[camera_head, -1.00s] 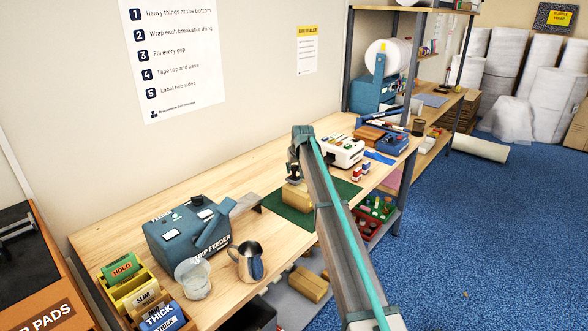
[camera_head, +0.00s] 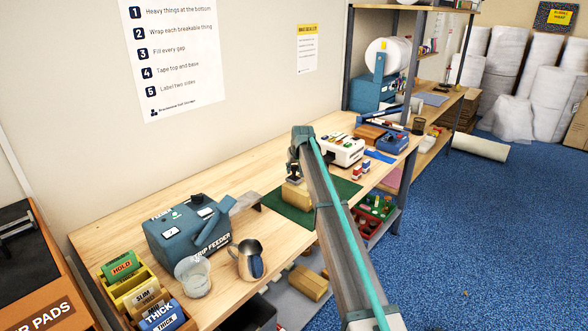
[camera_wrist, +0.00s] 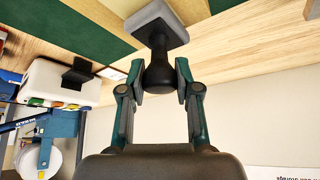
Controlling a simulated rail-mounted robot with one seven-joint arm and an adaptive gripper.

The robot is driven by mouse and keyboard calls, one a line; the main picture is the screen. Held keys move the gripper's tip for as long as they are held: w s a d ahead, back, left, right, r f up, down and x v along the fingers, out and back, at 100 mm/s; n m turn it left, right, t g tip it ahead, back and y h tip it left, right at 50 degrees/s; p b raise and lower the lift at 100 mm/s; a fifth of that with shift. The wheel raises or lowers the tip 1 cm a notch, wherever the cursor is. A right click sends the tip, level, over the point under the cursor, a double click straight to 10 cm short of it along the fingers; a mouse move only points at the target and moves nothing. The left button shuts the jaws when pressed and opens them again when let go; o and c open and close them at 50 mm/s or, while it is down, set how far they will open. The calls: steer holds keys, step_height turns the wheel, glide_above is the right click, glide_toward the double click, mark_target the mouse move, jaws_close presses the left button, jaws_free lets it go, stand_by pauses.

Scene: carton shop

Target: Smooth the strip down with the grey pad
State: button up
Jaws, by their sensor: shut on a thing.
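My gripper (camera_wrist: 161,88) is shut on the dark handle of the grey pad (camera_wrist: 153,28), seen in the wrist view. In the head view my gripper (camera_head: 293,170) is just above a small brown carton (camera_head: 297,196) on the green mat (camera_head: 280,203). The pad's face is turned toward the carton. I cannot tell whether it touches it. The strip itself cannot be made out; the pad and gripper may hide it.
The blue strip feeder (camera_head: 188,232) stands left of the mat, with a metal jug (camera_head: 249,261) and a clear cup (camera_head: 194,277) in front. A white device (camera_head: 346,151) stands just right of the mat. The bench's back left is clear.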

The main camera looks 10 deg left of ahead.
steer(key=shift+s+d+f, duration=0.1)
steer(key=shift+d, duration=0.05)
steer(key=shift+s+d, duration=0.5)
steer(key=shift+d, duration=0.2)
steer(key=shift+d, duration=0.1)
steer(key=shift+s+d, duration=0.55)
steer(key=shift+d, duration=0.2)
stand_by(0.4)
steer(key=shift+s+d, duration=0.55)
steer(key=shift+d, duration=0.3)
steer(key=shift+s+d, duration=0.15)
steer(key=shift+s+d, duration=0.4)
steer(key=shift+d, duration=0.3)
